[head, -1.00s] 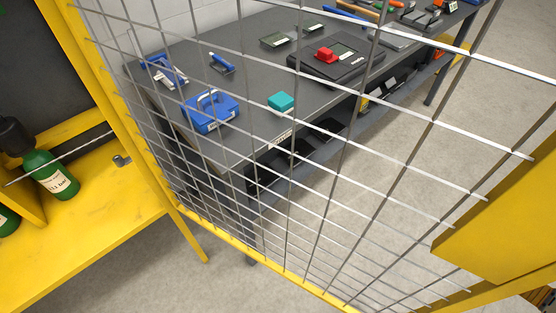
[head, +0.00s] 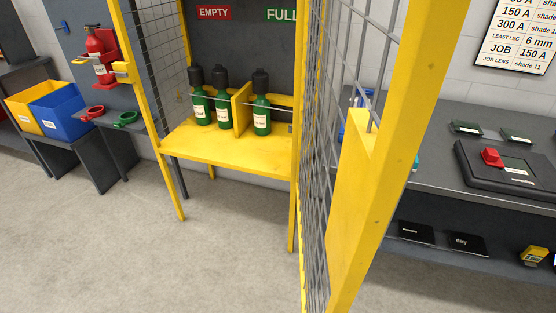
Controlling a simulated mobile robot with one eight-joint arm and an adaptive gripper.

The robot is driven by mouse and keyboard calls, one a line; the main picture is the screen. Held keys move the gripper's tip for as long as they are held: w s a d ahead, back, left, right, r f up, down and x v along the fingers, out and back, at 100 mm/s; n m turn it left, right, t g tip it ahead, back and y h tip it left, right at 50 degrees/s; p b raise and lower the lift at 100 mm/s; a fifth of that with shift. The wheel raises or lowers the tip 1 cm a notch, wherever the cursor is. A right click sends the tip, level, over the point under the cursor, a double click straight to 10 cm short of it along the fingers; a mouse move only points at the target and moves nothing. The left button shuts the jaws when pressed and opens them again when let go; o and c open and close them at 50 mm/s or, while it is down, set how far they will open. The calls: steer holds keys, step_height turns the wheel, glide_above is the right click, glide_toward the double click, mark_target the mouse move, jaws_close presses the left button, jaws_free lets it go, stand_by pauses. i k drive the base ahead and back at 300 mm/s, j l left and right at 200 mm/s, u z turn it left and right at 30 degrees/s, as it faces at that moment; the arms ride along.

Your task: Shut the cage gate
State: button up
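The yellow cage (head: 225,148) stands in the middle of the head view with its front open. Its gate (head: 385,160), a wire mesh panel in a yellow frame, stands swung out from the cage's right post toward me and is seen nearly edge-on. A yellow plate (head: 350,205) is fixed on the gate near its free edge. A small yellow catch (head: 122,70) sits on the cage's left front post. Several green cylinders with dark caps (head: 262,105) stand on the cage shelf, with a bar across them. My gripper is not in view.
A grey bench (head: 470,185) with a black case (head: 510,170) stands to the right behind the gate. Left of the cage are a blue bin (head: 60,108), a yellow bin (head: 30,110) and a red extinguisher-like item (head: 100,55). The floor (head: 150,260) before the cage is clear.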

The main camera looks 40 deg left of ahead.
mark_target(374, 166)
steer(key=i+u, duration=0.2)
steer(key=u, duration=0.25)
steer(key=i+l+u, duration=0.15)
steer(key=u, duration=0.35)
steer(key=i+l+u, duration=0.1)
steer(key=l+u, duration=0.15)
steer(key=u, duration=0.2)
steer(key=i+l+u, duration=0.1)
steer(key=u, duration=0.35)
steer(key=l+u, duration=0.45)
steer(key=i+j, duration=0.05)
